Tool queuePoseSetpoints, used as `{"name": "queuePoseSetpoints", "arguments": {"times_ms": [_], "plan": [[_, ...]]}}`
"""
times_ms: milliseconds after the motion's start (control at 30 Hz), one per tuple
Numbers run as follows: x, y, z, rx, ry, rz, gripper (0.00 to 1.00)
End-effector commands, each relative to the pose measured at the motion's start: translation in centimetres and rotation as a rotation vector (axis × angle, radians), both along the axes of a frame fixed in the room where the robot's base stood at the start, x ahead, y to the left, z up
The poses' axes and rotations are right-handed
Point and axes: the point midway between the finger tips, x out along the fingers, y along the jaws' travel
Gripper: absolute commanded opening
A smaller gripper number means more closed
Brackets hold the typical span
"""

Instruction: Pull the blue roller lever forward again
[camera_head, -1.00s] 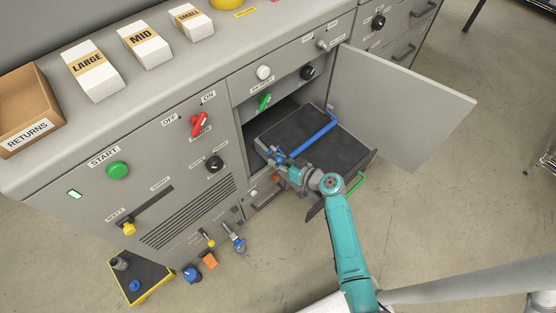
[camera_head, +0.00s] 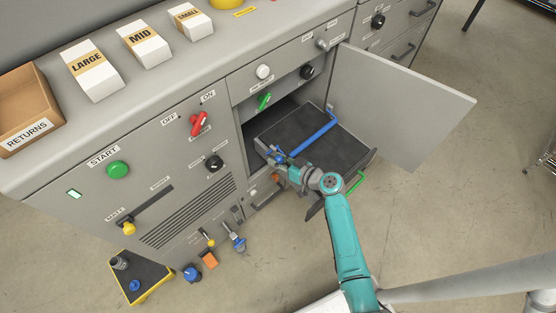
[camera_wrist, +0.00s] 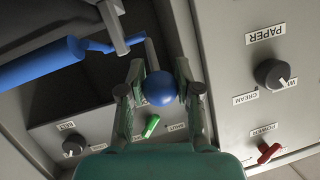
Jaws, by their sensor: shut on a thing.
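The blue roller lever shows as a round blue knob (camera_wrist: 159,88) between my fingers in the wrist view. My gripper (camera_wrist: 158,92) is shut on it, one finger on each side. In the head view my gripper (camera_head: 279,160) is at the left edge of the pulled-out dark tray, in front of the open bay. A blue bar (camera_head: 318,133) spans the tray and shows large at the upper left of the wrist view (camera_wrist: 40,66).
An open door panel (camera_head: 400,105) stands right of the bay. A green handle (camera_head: 355,182) is at the tray's front right. A green lever (camera_head: 264,101) and a red power switch (camera_head: 199,124) are on the cabinet front. Open floor lies to the right.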

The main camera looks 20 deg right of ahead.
Motion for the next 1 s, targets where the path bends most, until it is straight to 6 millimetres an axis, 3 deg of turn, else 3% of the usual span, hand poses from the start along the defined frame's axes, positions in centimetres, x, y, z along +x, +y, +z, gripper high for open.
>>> {"name": "queuePoseSetpoints", "arguments": {"times_ms": [367, 400, 500, 833, 1000], "plan": [[0.1, -0.5, -0.1, -0.004, 0.0, -0.012, 0.0], [0.1, -0.5, -0.1, -0.004, 0.0, -0.012, 0.4], [0.1, -0.4, 0.0, -0.003, -0.001, -0.011, 0.59], [-0.2, -0.3, 0.0, -0.002, 0.0, -0.005, 0.59], [-1.7, -1.1, 0.6, -0.001, -0.001, -0.007, 0.59]]}}
